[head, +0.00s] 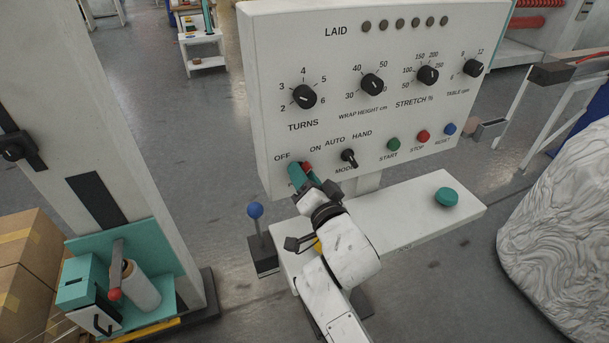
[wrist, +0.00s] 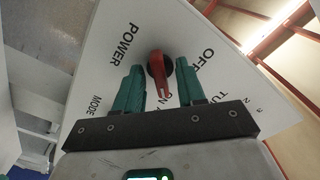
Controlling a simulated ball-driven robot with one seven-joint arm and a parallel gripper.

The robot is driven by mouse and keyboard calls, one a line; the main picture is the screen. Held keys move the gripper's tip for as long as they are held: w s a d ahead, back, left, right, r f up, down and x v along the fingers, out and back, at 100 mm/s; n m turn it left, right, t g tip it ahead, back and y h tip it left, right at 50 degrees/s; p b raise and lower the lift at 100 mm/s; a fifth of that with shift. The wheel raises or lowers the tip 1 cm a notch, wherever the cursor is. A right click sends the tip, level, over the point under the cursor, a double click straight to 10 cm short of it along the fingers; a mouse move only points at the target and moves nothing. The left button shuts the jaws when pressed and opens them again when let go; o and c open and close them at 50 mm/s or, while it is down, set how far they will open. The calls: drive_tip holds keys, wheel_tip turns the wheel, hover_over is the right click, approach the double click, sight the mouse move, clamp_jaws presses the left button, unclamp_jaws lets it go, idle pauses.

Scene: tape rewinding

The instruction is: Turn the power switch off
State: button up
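The power switch is a red rotary handle (wrist: 160,75) on the white control panel (wrist: 100,65), below the OFF and ON labels. In the wrist view its white-marked end points toward the ON label. In the head view only a bit of red (head: 307,167) shows beside the fingers. My gripper (wrist: 160,66) has two teal fingers, one on each side of the handle, with visible gaps. It is open and not closed on the handle. In the head view my gripper (head: 302,174) is at the panel's lower left, and most of the switch is hidden behind it.
The mode knob (head: 349,157) is just right of my gripper. Green start (head: 393,145), red stop (head: 423,136) and blue reset (head: 449,129) buttons follow. A white shelf (head: 405,219) with a teal button (head: 446,197) lies below. A blue-topped lever (head: 255,211) stands left.

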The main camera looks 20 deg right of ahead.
drive_tip(key=c, duration=0.7)
drive_tip(key=shift+f+n, duration=0.1)
drive_tip(key=shift+n, duration=0.3)
drive_tip(key=n+p, duration=0.2)
drive_tip(key=n, duration=1.5)
drive_tip(key=shift+p, duration=0.3)
